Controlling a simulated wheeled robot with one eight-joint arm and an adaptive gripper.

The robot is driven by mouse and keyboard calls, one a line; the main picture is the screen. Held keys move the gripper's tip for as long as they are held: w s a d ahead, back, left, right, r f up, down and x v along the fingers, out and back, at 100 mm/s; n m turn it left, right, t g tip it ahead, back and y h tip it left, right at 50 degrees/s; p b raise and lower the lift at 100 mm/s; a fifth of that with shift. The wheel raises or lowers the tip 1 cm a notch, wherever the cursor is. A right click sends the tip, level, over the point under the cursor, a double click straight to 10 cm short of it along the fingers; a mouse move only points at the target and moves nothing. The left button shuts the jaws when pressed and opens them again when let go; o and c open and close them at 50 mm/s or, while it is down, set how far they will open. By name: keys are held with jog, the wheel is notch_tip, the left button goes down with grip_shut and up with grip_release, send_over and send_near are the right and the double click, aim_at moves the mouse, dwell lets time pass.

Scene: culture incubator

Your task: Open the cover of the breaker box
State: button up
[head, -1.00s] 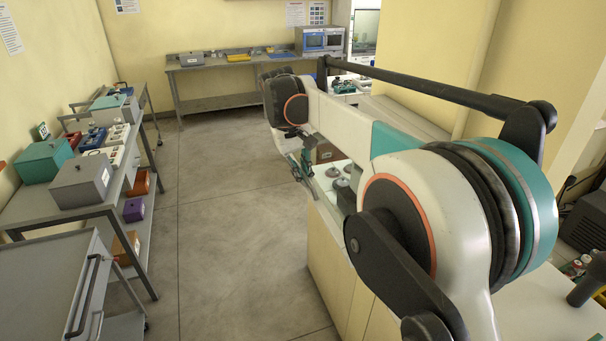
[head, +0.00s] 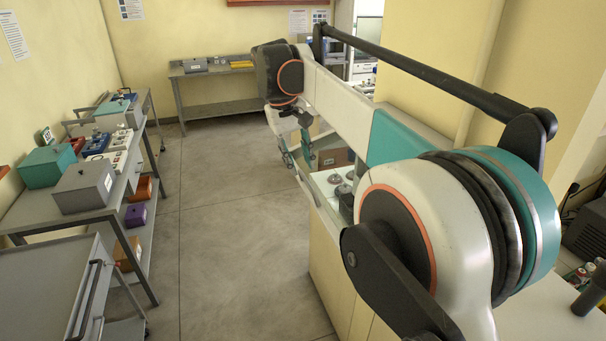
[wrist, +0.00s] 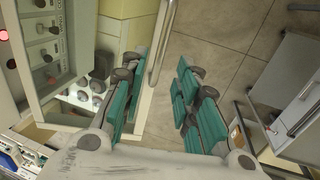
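I cannot tell for sure which thing is the breaker box. The wrist view shows a pale panel (wrist: 45,45) with several knobs and a red light at the upper left, but a cover on it cannot be made out. In the head view my gripper (head: 297,155) hangs beside the counter, partly hidden by my arm.
A metal bar (wrist: 160,42) runs close to the left finger. On the left table stand a teal box (head: 45,167) and a grey box (head: 84,186). A grey cart (head: 45,275) stands in front. The floor (head: 225,225) between is clear. A brown box (head: 335,157) sits on the counter.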

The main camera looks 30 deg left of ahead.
jog(key=shift+v, duration=2.45)
